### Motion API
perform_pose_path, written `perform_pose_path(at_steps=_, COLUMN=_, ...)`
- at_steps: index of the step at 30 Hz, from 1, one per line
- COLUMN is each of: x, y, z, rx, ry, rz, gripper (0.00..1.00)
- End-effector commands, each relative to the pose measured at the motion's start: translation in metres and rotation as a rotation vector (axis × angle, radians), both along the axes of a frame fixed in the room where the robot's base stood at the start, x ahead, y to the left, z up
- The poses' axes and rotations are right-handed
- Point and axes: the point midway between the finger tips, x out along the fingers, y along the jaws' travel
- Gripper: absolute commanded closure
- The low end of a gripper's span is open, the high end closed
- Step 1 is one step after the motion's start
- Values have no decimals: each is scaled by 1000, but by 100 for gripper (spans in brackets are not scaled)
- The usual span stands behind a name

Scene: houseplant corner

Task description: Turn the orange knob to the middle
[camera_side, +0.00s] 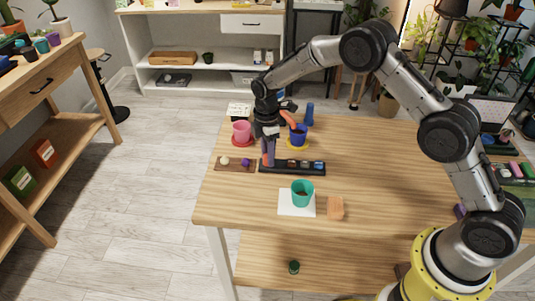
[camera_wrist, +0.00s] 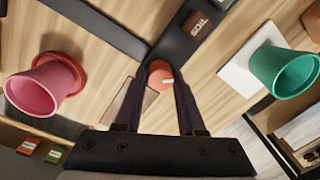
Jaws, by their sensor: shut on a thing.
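The orange knob (camera_wrist: 162,72) sits between my fingertips in the wrist view, with a small pale mark on its top. It stands at the left end of a long dark panel (camera_side: 292,172) in the side view, where my fingers partly hide it. The panel also shows in the wrist view (camera_wrist: 180,45), with a "SOIL" label near the knob. My gripper (camera_side: 267,161) points down and is shut on the knob; it also shows in the wrist view (camera_wrist: 161,80). Which way the knob points is hard to tell.
A pink pot (camera_side: 241,131) on a red saucer and a blue pot (camera_side: 299,135) stand behind the panel. A small brown tray (camera_side: 229,168) lies left of it. A teal pot (camera_side: 302,190) on a white square and an orange-brown block (camera_side: 336,208) are in front.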

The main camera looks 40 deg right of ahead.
Motion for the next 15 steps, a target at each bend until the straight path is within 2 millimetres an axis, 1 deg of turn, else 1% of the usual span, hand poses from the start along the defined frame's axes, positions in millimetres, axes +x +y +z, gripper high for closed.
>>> perform_pose_path(at_steps=15, x=0, y=-1, z=1, rx=1, ry=1, rz=-445, gripper=100)
